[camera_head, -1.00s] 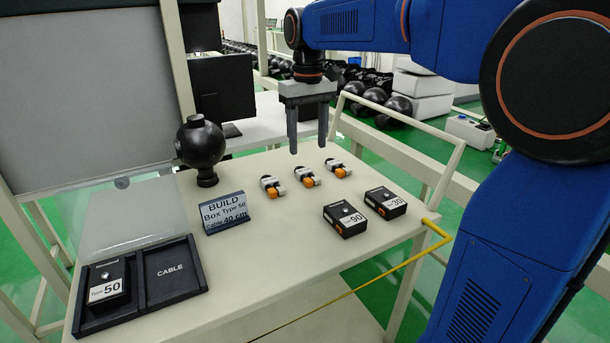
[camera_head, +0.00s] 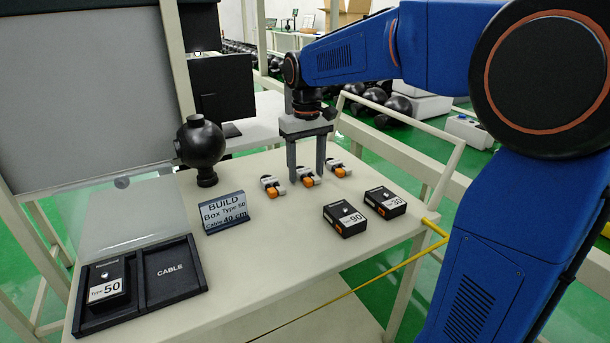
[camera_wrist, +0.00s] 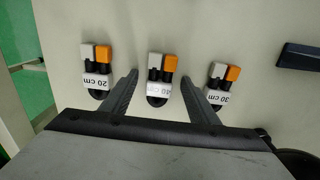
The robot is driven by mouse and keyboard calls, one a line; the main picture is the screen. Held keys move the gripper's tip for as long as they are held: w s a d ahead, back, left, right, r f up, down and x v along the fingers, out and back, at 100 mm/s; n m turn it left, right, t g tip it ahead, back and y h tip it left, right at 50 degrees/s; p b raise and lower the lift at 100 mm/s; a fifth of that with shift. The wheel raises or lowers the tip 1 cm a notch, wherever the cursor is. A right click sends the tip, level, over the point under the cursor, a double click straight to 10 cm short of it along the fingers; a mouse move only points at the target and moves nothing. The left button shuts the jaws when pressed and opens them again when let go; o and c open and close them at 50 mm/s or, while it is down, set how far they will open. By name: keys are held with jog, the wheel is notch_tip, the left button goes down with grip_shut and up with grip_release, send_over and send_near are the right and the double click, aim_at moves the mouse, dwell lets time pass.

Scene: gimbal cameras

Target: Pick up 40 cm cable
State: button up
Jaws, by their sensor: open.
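Three small grey-and-orange cables lie in a row on the table. The middle cable (camera_head: 307,178) shows in the wrist view as a black coil with a faint label that looks like 40 cm (camera_wrist: 160,70). My gripper (camera_head: 306,181) is open and has its fingers on either side of this cable, pointing down. The wrist view shows the cable between the spread fingers (camera_wrist: 159,82), apart from both. Whether the fingertips touch the table is unclear. In the wrist view, the cable to the left reads 20 cm (camera_wrist: 97,72) and the one to the right 30 cm (camera_wrist: 220,82).
A sign (camera_head: 225,212) reads Box Type 50, Cable 40 cm. A black tray (camera_head: 190,283) holds a Type 50 box (camera_head: 106,283) beside an empty CABLE compartment. Type 90 (camera_head: 345,219) and Type 30 (camera_head: 386,202) boxes stand at the right. The middle front is clear.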

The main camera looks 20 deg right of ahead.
jog(key=shift+c, duration=0.6)
jog(key=c, duration=1)
